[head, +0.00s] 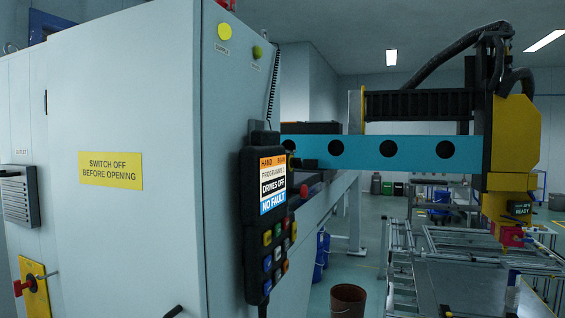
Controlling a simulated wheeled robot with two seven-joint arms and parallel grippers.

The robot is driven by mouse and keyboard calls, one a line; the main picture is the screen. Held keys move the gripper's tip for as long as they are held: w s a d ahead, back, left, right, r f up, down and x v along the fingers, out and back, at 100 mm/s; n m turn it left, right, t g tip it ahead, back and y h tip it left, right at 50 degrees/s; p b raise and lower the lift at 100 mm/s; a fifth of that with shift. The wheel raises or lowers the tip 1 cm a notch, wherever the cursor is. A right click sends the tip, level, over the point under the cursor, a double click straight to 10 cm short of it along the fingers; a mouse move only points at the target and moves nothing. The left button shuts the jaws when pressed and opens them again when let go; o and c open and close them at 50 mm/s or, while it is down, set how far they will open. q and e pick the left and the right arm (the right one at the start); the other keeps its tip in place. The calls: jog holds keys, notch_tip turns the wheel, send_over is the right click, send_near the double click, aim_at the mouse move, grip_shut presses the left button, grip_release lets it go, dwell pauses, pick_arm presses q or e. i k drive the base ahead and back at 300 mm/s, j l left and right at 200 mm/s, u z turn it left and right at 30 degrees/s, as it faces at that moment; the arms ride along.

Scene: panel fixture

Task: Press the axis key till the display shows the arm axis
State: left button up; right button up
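A black hand-held control pendant (250,235) hangs on the right edge of the grey cabinet, with a coiled cable above it. Its lit display (272,185) shows an orange row reading HAND and what looks like MAIN, a programme row, DRIVES OFF, and a blue row reading NO FAULT. Below the display are several coloured keys (267,262), seen at a steep angle; their labels are too small to read, so I cannot tell which is the axis key. I make out neither of my grippers.
The cabinet (125,240) fills the left, with a yellow SWITCH OFF BEFORE OPENING sign (110,170) and a red-handled switch (30,285). A blue gantry beam (362,150) and yellow machine head (515,140) stand right. A brown bin (348,300) is on the floor.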

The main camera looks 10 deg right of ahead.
aim_at(278, 273)
jog(key=i+l+u, duration=0.1)
jog(key=l, duration=0.25)
jog(key=i+l+u, duration=0.1)
jog(key=l, duration=0.3)
jog(key=i+l, duration=0.1)
jog(key=l, duration=0.25)
jog(key=i+l+u, duration=0.15)
jog(key=l, duration=0.25)
